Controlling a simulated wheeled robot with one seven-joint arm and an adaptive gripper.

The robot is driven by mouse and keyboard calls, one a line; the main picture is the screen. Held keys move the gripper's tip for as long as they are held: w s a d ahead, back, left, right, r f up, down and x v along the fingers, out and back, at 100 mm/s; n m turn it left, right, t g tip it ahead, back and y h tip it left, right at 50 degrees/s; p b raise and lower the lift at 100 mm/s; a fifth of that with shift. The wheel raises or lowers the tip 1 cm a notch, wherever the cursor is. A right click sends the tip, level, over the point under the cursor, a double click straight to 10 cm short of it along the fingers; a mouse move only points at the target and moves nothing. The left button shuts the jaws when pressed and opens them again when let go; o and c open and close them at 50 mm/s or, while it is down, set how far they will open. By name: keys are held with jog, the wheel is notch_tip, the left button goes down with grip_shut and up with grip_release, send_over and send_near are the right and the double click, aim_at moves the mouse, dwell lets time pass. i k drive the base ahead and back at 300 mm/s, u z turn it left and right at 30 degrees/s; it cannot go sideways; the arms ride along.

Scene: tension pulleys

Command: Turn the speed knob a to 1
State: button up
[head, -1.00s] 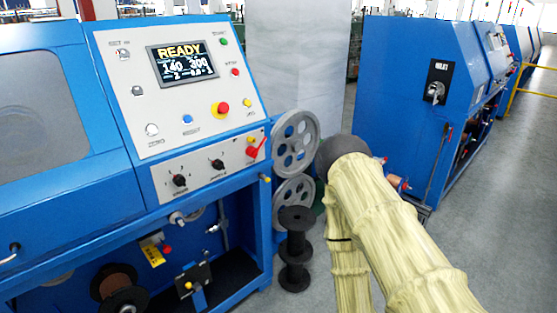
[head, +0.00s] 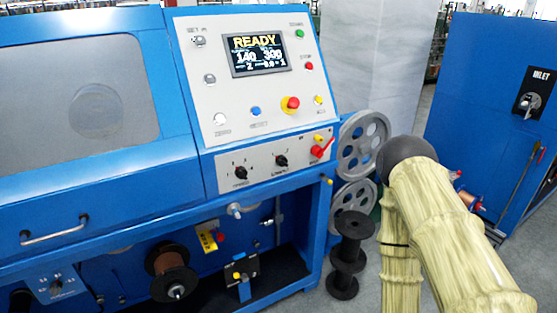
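In the head view, the lower grey panel (head: 221,183) of the blue machine carries two black knobs. The left knob (head: 241,172) has a label under it that seems to read SPEED. The right knob (head: 282,160) has a blurred label. The scale marks around both are too small to read, so I cannot tell their settings. The screen (head: 258,55) above shows READY, 140 and 300. My arm, in a pale yellow cover, reaches up at the right, away from the knobs. My gripper is not visible in this view.
A red-handled lever (head: 322,149) sits right of the knobs. Grey pulleys (head: 362,146) and a stacked black spool (head: 348,254) stand at the machine's right side. Another selector knob (head: 56,286) is at lower left. A second blue machine (head: 480,110) is at right, with grey floor between.

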aim_at(241, 172)
jog(key=u, duration=1.6)
jog(key=k, duration=0.35)
jog(key=z, duration=0.65)
